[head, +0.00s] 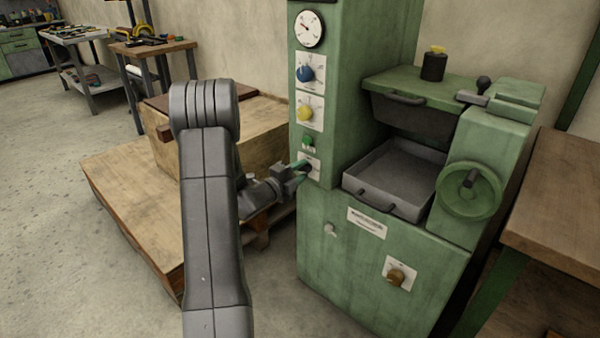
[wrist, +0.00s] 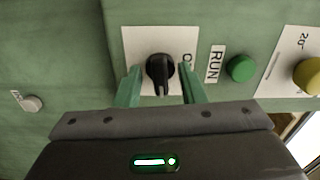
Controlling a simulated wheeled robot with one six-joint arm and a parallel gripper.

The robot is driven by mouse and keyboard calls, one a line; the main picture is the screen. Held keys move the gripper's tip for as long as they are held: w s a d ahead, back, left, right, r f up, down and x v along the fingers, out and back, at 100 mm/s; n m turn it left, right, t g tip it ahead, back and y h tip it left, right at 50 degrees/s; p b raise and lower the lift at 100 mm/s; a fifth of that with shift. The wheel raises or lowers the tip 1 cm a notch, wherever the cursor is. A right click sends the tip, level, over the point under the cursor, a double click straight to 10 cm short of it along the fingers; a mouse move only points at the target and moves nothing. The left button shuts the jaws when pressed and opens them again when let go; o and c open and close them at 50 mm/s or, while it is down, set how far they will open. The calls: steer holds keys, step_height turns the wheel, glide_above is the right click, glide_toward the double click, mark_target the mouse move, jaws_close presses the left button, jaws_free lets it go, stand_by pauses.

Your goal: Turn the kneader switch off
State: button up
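A black rotary switch (wrist: 159,72) sits on a white plate (wrist: 136,50) on the green machine. It is beside a green button (wrist: 240,68) marked RUN. Its label is mostly hidden; only part of a letter shows at the right. My gripper (wrist: 161,88) is open, with one green fingertip on each side of the switch. A gap seems to show on both sides; I cannot tell if either finger touches it. In the head view my gripper (head: 299,168) is at the lowest plate on the machine's column, and it hides most of the switch there.
Above are the green button (head: 308,141), a yellow knob (head: 305,114), a blue knob (head: 305,73) and a gauge (head: 308,29). A grey tray (head: 391,178) and handwheel (head: 470,190) are to the right. A brown knob (head: 396,277) is lower. A wooden crate (head: 258,140) stands behind my arm.

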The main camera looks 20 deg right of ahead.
jaws_close()
steer(key=n, duration=0.4)
steer(key=shift+p, duration=0.4)
steer(key=n+p, duration=0.1)
steer(key=n, duration=0.3)
steer(key=shift+n, duration=0.3)
steer(key=n+p, duration=0.2)
steer(key=n, duration=0.2)
steer(key=shift+n+p, duration=0.95)
steer(key=shift+n, duration=1.05)
